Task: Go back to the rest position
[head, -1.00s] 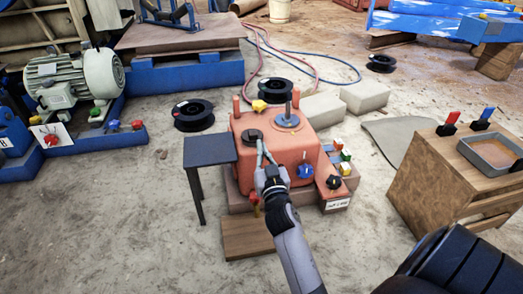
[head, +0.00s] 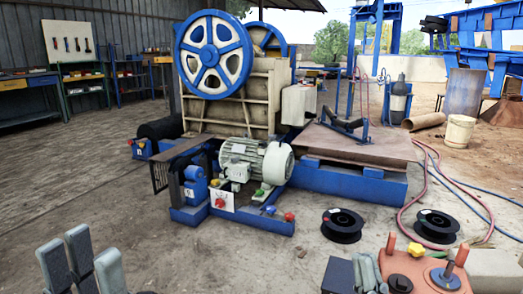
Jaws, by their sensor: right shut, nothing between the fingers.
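My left gripper (head: 82,262) shows at the bottom left of the head view, its grey fingers pointing up and spread apart, with nothing seen between them. My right gripper (head: 368,272) is at the bottom edge, right of the middle. It is shut and empty, between a small dark table (head: 338,274) and an orange machine box (head: 428,266). I cannot tell whether it touches either. The rest of both arms is out of view.
A jaw crusher with a blue flywheel (head: 214,55) stands at the back. A grey motor (head: 256,163) sits on a blue frame in front of it. Black spools (head: 342,226) lie on the floor.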

